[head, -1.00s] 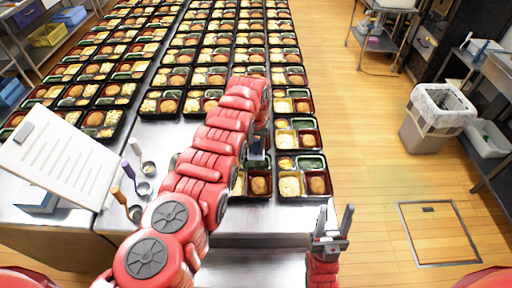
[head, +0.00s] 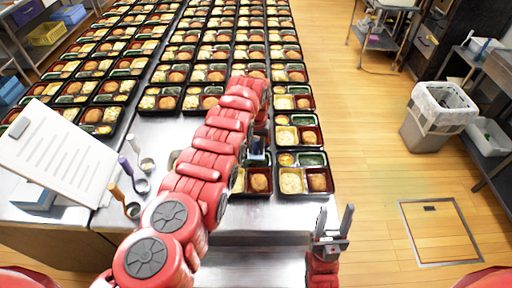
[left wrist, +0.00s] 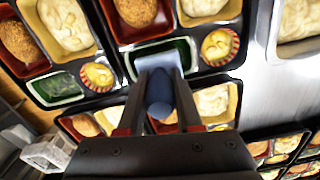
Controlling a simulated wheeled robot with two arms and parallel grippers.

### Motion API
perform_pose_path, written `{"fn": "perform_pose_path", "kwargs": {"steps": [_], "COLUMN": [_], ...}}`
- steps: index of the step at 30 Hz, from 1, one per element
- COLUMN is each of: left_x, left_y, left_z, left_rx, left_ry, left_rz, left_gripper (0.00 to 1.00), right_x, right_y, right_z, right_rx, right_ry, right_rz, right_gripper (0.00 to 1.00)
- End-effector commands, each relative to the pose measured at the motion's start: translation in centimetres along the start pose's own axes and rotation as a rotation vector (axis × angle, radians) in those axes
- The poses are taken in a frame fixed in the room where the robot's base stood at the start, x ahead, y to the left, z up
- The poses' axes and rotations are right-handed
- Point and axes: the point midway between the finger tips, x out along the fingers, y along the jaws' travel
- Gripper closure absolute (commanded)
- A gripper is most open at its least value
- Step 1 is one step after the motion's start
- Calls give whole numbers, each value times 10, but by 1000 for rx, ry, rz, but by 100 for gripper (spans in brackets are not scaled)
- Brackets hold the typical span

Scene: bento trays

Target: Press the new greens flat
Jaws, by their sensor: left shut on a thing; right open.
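My left gripper (left wrist: 160,122) is shut on a dark blue handle of a pressing tool (left wrist: 158,62). Its pale flat end is at the greens (left wrist: 184,48) in a dark compartment of a bento tray; it covers part of them, and I cannot tell how hard it touches. That tray also holds a brown round piece (left wrist: 135,10) and a small yellow cup (left wrist: 218,46). In the head view my left gripper (head: 257,150) is mostly hidden behind my red arm, above the near trays. My right gripper (head: 331,228) is open and empty at the table's front edge.
Long rows of filled trays (head: 304,194) cover the table. A clipboard (head: 60,155) and scoops with purple (head: 127,166) and orange (head: 117,193) handles are at the left. A waste bin (head: 438,115) stands on the floor at right. Bare metal shows at the front.

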Motion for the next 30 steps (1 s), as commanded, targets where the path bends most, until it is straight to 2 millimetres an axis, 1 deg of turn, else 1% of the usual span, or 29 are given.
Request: {"fn": "perform_pose_path", "kwargs": {"steps": [30], "left_x": [21], "left_y": [0], "left_z": [0], "left_rx": [0], "left_ry": [0], "left_rz": [0], "left_gripper": [100], "right_x": [-21], "right_y": [-1], "right_z": [4], "right_rx": [0], "right_ry": [0], "right_rz": [0], "right_gripper": [50]}}
